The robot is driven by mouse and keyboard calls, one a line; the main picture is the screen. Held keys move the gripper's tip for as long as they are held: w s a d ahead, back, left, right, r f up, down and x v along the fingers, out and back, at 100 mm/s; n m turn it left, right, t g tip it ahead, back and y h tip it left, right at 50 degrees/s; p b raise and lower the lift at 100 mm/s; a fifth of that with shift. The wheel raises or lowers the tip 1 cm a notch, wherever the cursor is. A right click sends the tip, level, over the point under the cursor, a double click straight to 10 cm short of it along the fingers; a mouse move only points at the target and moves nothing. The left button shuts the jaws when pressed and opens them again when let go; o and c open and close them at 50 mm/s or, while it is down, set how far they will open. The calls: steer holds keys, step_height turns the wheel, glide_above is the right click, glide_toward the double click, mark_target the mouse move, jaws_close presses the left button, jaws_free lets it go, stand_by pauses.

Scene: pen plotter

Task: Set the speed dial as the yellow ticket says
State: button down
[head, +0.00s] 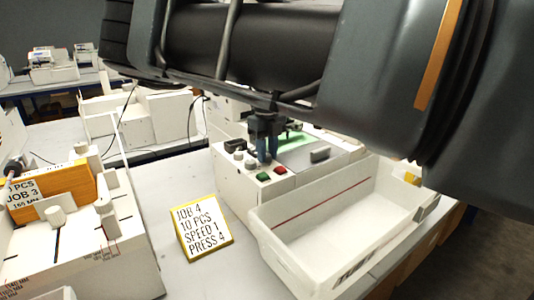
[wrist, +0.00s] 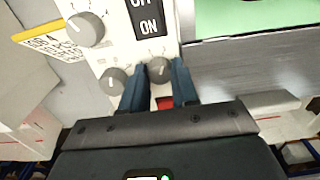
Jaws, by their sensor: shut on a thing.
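The yellow ticket (head: 203,228) stands on the table in front of the plotter and reads "JOB 4, 10 PCS, SPEED 1, PRESS 4". It also shows, tilted, in the wrist view (wrist: 50,42). The white plotter (head: 233,190) has several grey dials on its panel. My gripper (head: 267,158) is over this panel. In the wrist view my gripper (wrist: 159,80) is shut on a grey dial (wrist: 159,68), one finger on each side. A second dial (wrist: 113,80) is just left of it, and a larger dial (wrist: 85,28) with numbers is farther up-left. I cannot read which dial is speed.
A green button (head: 263,177) and a red button (head: 280,170) are close to my fingers. An ON/OFF label (wrist: 149,20) is above the held dial. A white bin (head: 335,215) stands at the front right. An orange block (head: 50,190) is at left.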

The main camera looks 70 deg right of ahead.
mark_target(267, 155)
steer(key=c, duration=0.8)
jaws_free()
steer(key=shift+c, duration=0.2)
steer(key=shift+r, duration=0.1)
step_height(267, 155, up, 8)
steer(key=shift+f+b, duration=0.2)
steer(key=shift+b, duration=0.4)
